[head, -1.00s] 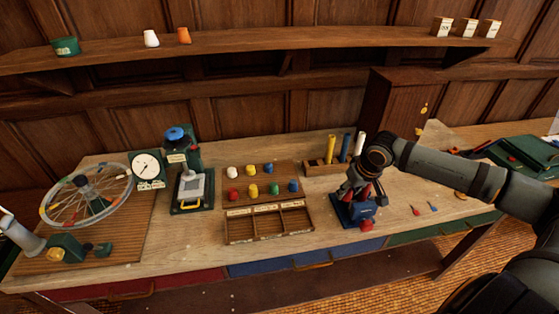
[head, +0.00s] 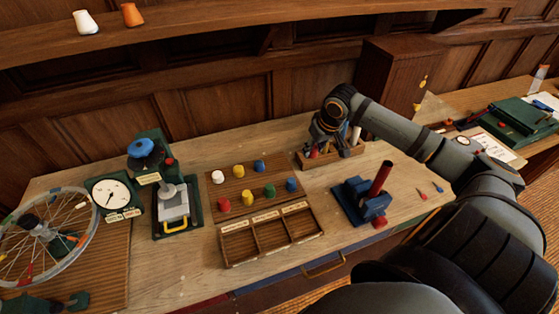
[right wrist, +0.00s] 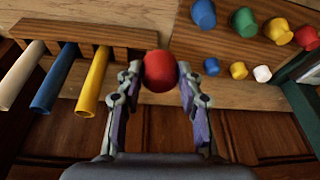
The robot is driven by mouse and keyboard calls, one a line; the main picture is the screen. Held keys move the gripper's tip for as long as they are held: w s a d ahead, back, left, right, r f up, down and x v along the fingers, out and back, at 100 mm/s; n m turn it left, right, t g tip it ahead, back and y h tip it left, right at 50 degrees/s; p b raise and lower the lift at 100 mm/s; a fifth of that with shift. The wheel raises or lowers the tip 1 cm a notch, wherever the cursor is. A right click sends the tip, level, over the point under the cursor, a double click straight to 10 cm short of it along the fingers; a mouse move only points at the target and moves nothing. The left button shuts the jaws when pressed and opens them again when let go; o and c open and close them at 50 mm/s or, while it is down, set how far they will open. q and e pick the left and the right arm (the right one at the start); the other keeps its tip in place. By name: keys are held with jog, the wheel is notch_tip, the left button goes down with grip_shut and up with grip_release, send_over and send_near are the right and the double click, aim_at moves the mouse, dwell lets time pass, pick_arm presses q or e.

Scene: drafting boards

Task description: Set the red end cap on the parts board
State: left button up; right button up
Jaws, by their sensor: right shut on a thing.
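My right gripper (head: 321,150) is shut on the red end cap (right wrist: 160,71), which shows between the fingertips in the right wrist view. In the head view the cap (head: 314,153) is small and partly hidden by the fingers, in front of the tube rack. The parts board (head: 232,187) is a ribbed brown board left of the gripper. White, yellow, blue, red and green caps stand on it in two rows. It also shows in the right wrist view (right wrist: 226,44), right of the held cap and apart from it. My left gripper is not in view.
The tube rack (head: 350,153) holds white, blue and yellow tubes (right wrist: 95,80) close to the gripper. An empty three-compartment tray (head: 227,254) lies in front of the board. A press (head: 172,208) stands left.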

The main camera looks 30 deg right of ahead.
jog(key=shift+w+a+f, duration=0.25)
jog(key=shift+w+a, duration=0.05)
jog(key=shift+w, duration=0.15)
jog(key=shift+w+a+f, duration=0.25)
jog(key=shift+w, duration=0.15)
jog(key=w+a+f+p, duration=0.1)
jog(key=w+a+f, duration=0.1)
jog(key=w, duration=0.3)
jog(key=p, duration=0.1)
send_near(278, 162)
jog(key=shift+w+d+f, duration=0.1)
jog(key=shift+w+f, duration=0.65)
jog(key=shift+f, duration=0.1)
jog(key=shift+s+p+x, duration=0.2)
jog(key=shift+p+x, duration=0.25)
jog(key=shift+x, duration=0.4)
jog(key=shift+s+p+x, duration=0.15)
jog(key=shift+p+x, duration=0.3)
jog(key=shift+x, duration=0.4)
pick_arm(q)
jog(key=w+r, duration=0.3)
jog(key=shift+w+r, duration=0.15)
pick_arm(e)
jog(key=shift+f, duration=0.35)
jog(key=shift+f, duration=0.1)
jog(key=o, duration=1.2)
jog(key=shift+c, duration=0.2)
